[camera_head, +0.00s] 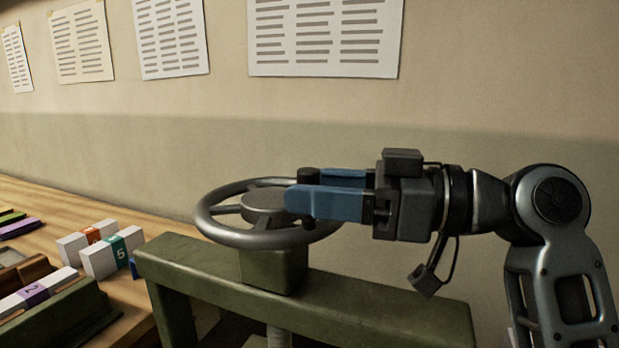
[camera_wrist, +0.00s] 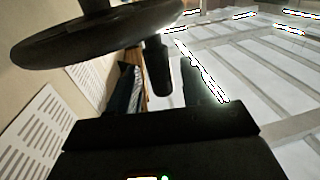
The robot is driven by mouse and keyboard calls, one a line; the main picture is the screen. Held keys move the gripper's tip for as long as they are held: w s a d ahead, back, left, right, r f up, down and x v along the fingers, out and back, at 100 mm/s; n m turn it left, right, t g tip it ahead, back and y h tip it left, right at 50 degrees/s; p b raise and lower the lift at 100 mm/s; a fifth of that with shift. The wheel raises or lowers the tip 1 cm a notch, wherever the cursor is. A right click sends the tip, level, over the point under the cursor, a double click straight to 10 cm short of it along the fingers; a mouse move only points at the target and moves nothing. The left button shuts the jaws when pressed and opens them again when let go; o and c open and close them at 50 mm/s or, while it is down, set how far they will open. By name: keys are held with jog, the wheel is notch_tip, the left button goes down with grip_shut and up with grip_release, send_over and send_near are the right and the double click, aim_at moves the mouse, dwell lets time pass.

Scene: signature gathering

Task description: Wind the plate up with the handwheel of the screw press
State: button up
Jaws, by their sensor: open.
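The screw press's grey handwheel (camera_head: 205,222) lies flat above the green press frame (camera_head: 330,298). A dark upright handle (camera_head: 308,174) stands on the right part of its rim. My gripper (camera_head: 303,196) has blue fingers reaching in from the right, level above the wheel, open with the handle between them. In the wrist view, the handwheel (camera_wrist: 60,48) fills the upper left, and the handle (camera_wrist: 157,68) shows between the fingers; contact cannot be told. The screw (camera_head: 279,336) shows below the frame's top beam. The plate is out of view.
A wooden table (camera_head: 165,222) on the left holds white bundles with numbered bands (camera_head: 112,256) and a dark green tray (camera_head: 70,322). A wall with printed sheets (camera_head: 325,38) stands behind the press.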

jog(key=shift+w+a, duration=0.1)
jog(key=shift+a, duration=0.55)
grip_shut()
